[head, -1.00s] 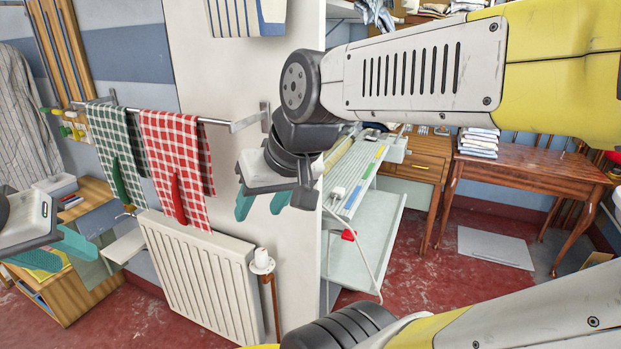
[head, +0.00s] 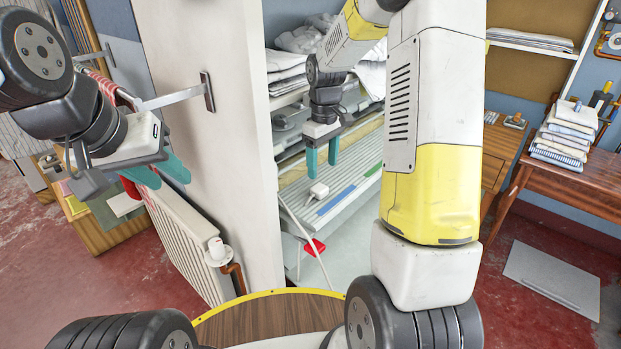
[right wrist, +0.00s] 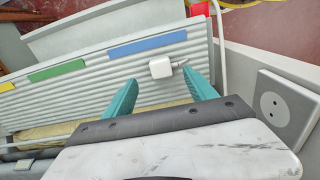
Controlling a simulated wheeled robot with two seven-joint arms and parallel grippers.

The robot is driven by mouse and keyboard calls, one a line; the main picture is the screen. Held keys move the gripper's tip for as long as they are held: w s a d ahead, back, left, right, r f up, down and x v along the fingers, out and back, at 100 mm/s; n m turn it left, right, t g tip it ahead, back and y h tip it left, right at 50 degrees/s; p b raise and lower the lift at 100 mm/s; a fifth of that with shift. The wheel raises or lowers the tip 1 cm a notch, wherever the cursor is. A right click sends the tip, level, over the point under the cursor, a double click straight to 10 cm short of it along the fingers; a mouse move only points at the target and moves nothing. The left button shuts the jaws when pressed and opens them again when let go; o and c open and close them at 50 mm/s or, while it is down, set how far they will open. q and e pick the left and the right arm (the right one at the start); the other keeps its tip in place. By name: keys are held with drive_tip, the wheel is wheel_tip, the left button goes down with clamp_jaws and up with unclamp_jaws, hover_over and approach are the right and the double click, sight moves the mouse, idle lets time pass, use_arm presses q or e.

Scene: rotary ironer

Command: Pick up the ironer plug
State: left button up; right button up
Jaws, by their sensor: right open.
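The white ironer plug (head: 317,191) lies on the pale ribbed surface (head: 345,196), close to its front left end. It also shows in the right wrist view (right wrist: 166,67), with a short bit of cord at its right side. My right gripper (head: 322,169) is open and empty, fingers pointing down above the plug. In the right wrist view its teal fingers (right wrist: 160,80) stand apart, with the plug framed between and beyond the tips. The plug looks apart from both fingers. My left gripper (head: 171,183) is open and empty at the left, in front of the radiator and towels.
A white partition wall (head: 215,120) stands just left of the ribbed surface. A wall socket (right wrist: 275,105) is at right in the right wrist view. Blue (right wrist: 147,44) and green strips line the surface edge. A radiator (head: 185,235) and towel rail are at left; a wooden table (head: 545,175) is at right.

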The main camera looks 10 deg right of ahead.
sight(321, 188)
drive_tip(key=shift+w+f, duration=0.15)
drive_tip(key=shift+f, duration=0.35)
wheel_tip(321, 188, down, 8)
drive_tip(key=shift+r, duration=0.2)
drive_tip(key=shift+a, duration=0.1)
clamp_jaws()
drive_tip(key=shift+r, duration=0.15)
